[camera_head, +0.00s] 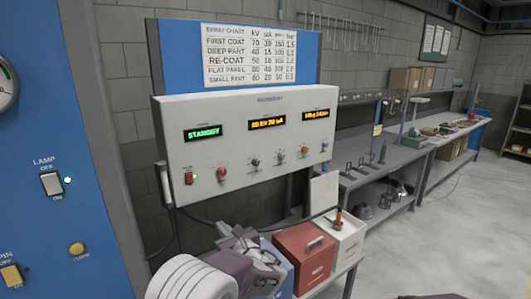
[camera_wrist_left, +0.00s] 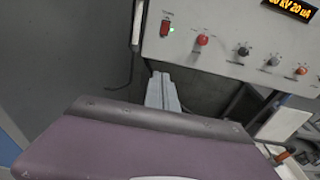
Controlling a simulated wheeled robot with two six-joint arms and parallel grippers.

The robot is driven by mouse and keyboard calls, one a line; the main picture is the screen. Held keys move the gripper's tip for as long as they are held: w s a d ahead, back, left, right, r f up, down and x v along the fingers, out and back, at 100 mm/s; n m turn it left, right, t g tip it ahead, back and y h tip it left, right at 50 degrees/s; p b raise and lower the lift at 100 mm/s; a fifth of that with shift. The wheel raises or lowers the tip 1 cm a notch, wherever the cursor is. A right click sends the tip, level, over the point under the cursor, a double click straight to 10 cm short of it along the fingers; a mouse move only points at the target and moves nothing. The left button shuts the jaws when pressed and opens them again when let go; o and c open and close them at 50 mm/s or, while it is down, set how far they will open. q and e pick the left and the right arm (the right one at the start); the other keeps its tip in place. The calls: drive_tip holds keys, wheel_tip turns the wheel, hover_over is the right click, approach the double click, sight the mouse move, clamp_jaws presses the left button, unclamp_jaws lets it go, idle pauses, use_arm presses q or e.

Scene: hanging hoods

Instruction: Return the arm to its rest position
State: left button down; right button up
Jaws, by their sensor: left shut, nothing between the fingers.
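My left arm comes in at the bottom of the head view, white and ribbed behind, purple-grey toward the hand. My left gripper (camera_head: 270,258) is in front of the grey control panel (camera_head: 240,155), below its lower edge. In the left wrist view the gripper's grey fingers (camera_wrist_left: 162,95) are together and empty. They point toward the dark space under the panel, left of its knobs. My right gripper is out of view.
A red box (camera_head: 303,260) and a white box (camera_head: 346,240) stand right of my left gripper. A blue cabinet (camera_head: 60,150) with a lamp switch is at the left. Grey benches (camera_head: 380,175) run along the wall. The floor (camera_head: 450,230) at right is clear.

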use_arm(q)
drive_tip(key=s+a+f+n+g, duration=0.9)
drive_tip(key=s+a+f+n, duration=0.15)
drive_tip(key=s, duration=0.35)
drive_tip(key=s+d+f+n+g+h, duration=0.1)
drive_tip(key=s+d+f+n+h, duration=0.1)
drive_tip(key=s+n, duration=0.4)
drive_tip(key=s+d+f+n+g+h, duration=0.1)
drive_tip(key=s+d+f+n+h, duration=0.1)
drive_tip(key=s+n+h, duration=0.2)
drive_tip(key=s+d+f+n+g+h, duration=0.1)
drive_tip(key=s+d+f+n+h, duration=0.1)
drive_tip(key=s+n, duration=0.5)
drive_tip(key=shift+s+f+n+g+h, duration=0.35)
drive_tip(key=shift+n+h, duration=0.35)
drive_tip(key=shift+n, duration=0.35)
drive_tip(key=shift+s, duration=0.1)
